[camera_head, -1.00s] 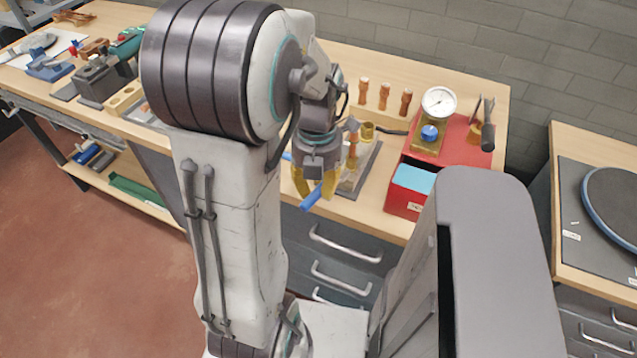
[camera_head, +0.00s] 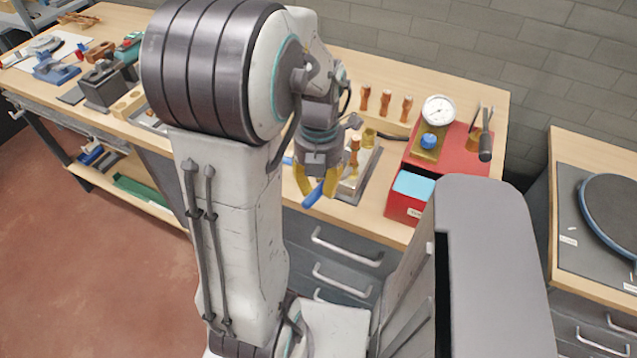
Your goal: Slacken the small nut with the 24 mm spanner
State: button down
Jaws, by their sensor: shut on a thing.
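My gripper (camera_head: 317,184) has yellow fingers and is at the front edge of the workbench, near the middle of the view. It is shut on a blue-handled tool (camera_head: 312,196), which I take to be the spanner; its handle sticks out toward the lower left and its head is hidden. Just right of the gripper, a brass and copper fitting (camera_head: 354,158) stands upright on a grey plate (camera_head: 372,178). The small nut cannot be made out at this size. I cannot tell whether the spanner touches the fitting.
A red stand (camera_head: 455,150) with a pressure gauge (camera_head: 438,110) and a red box with a blue top (camera_head: 412,186) stand right of the fitting. Several copper pieces (camera_head: 385,100) stand behind. A vise (camera_head: 103,85) and other tools lie at the left. Drawers (camera_head: 340,250) are below the bench edge.

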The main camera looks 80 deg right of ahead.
jog(key=shift+r+p, duration=3.5)
jog(key=shift+r, duration=0.9)
jog(key=shift+d, duration=0.1)
